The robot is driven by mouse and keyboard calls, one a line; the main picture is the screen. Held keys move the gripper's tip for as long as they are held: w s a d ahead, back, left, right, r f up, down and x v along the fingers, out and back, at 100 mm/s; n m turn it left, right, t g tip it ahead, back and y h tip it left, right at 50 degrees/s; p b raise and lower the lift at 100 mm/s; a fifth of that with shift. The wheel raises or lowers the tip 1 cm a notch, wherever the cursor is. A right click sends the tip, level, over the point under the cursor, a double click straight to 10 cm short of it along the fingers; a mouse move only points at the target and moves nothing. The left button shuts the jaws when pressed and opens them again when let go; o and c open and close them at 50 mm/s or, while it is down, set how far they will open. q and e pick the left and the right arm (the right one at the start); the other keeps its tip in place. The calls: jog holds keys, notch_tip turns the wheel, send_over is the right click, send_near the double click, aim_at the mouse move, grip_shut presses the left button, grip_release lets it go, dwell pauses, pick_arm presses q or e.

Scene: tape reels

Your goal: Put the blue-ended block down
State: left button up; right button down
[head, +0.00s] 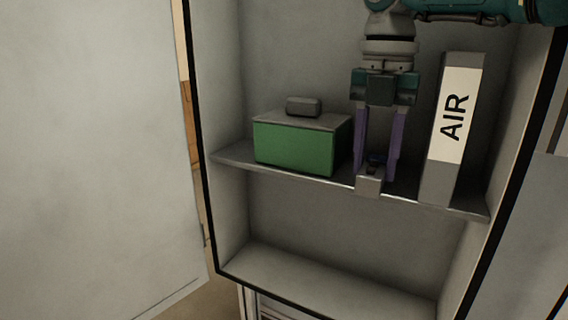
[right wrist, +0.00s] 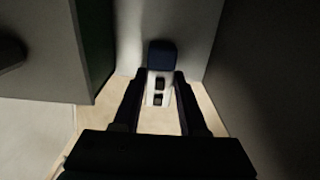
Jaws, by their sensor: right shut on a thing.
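The blue-ended block (head: 369,185) is grey, with a dark blue end. My right gripper (head: 376,176) points down over the shelf (head: 234,154), its two purple fingers closed on the block's sides. In the right wrist view the block (right wrist: 160,55) shows its dark blue end at the far side and a pale part with two dark square marks between the fingertips (right wrist: 164,84). In the head view the block overlaps the shelf's front edge. I cannot tell whether it touches the shelf. My left gripper is not in view.
A green box (head: 295,147) with a small grey case (head: 304,106) on top stands left of the gripper. A tall grey binder marked AIR (head: 455,115) stands close on the right. An open door (head: 90,150) fills the left. The lower compartment is empty.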

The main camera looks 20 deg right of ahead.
jog(key=shift+w, duration=0.1)
jog(key=shift+f, duration=0.1)
jog(key=shift+c, duration=2.2)
grip_release()
